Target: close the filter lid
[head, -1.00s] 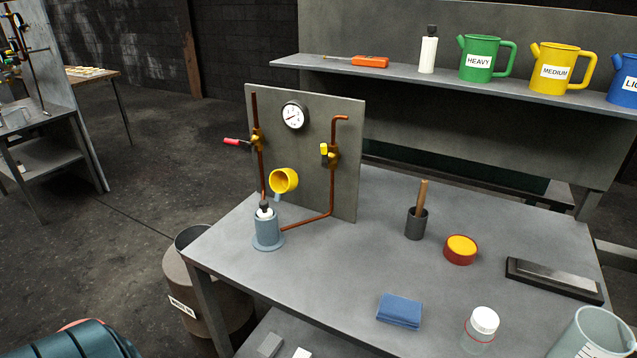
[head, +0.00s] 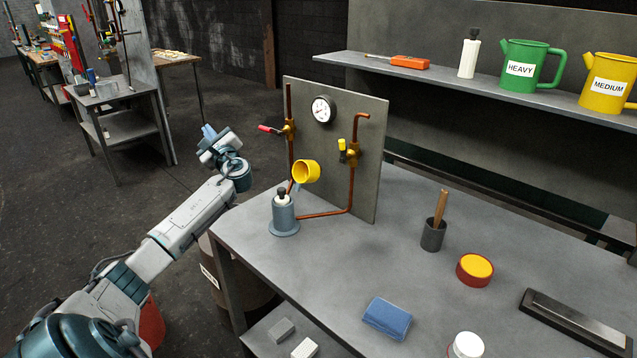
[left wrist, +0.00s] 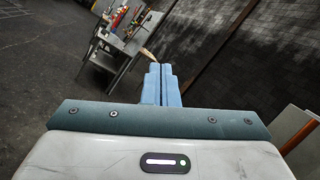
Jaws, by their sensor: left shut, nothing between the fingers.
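How the lid joins the body is too small to tell. The body stands on the bench in front of a grey panel with copper pipes. My left gripper (head: 209,132) is raised beyond the bench's left edge, left of the lid and apart from it. Its blue fingers are shut and empty in the left wrist view (left wrist: 161,85). My right gripper is in neither view.
The upright panel (head: 365,185) carries a gauge (head: 323,110), a red-handled valve (head: 288,129) and a yellow-handled valve (head: 347,151). A dark pot (head: 433,236), a red-yellow tin (head: 474,270) and a blue cloth (head: 387,318) lie further right.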

